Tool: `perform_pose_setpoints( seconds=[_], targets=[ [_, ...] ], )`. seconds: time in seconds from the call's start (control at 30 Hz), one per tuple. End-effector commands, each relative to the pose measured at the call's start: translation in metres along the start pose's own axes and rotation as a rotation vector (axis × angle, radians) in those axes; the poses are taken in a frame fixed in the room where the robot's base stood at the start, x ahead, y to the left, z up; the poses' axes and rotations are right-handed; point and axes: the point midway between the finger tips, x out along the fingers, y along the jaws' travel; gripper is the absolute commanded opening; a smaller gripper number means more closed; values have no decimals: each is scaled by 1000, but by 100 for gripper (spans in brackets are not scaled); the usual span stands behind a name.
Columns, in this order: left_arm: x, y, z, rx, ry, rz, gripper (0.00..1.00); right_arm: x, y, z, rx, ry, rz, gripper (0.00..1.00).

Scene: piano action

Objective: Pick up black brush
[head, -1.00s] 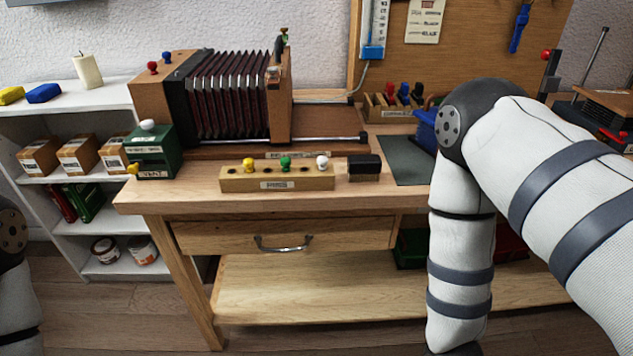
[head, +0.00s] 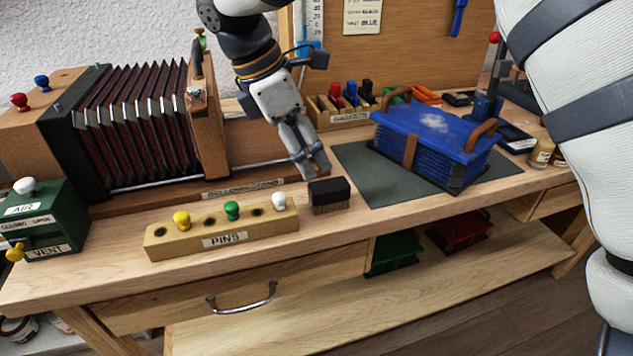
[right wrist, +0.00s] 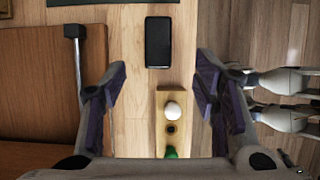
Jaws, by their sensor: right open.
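The black brush (head: 329,195) is a small dark block with a bristly lower part. It stands on the workbench just right of the pins block (head: 222,227). My right gripper (head: 314,172) reaches down from the top of the head view, its fingertips close behind and above the brush. In the right wrist view its jaws (right wrist: 162,82) are open and empty. The brush (right wrist: 158,42) shows there beyond the fingertips, between the lines of the two fingers. The gap to the brush is hard to judge. My left gripper is not in view.
The bellows box (head: 134,126) stands at the left, with a green vent box (head: 42,228) in front. A blue bellows (head: 432,140) lies on the dark mat (head: 360,178) to the right. A rack of coloured-handled tools (head: 345,113) stands behind. Bare bench lies in front of the brush.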

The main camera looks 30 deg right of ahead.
Motion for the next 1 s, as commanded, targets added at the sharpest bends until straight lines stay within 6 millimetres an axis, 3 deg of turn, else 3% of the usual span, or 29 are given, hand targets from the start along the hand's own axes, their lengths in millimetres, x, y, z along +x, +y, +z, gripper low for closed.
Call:
perform_pose_setpoints(
  seconds=[0.1, 0.5, 0.77, 0.87, 1.0],
  targets=[
    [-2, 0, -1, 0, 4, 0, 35, 27, -1, 0, 1, 1, -5, 55],
    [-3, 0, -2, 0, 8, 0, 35, 92, 7, 4, 2, 2, -2, 55],
    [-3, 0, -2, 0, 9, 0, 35, 98, 8, 4, 3, 2, 0, 55],
    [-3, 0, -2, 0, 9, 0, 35, 98, 8, 4, 3, 2, 0, 37],
    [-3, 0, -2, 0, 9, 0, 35, 98, 8, 4, 2, 2, 0, 5]
  ],
)
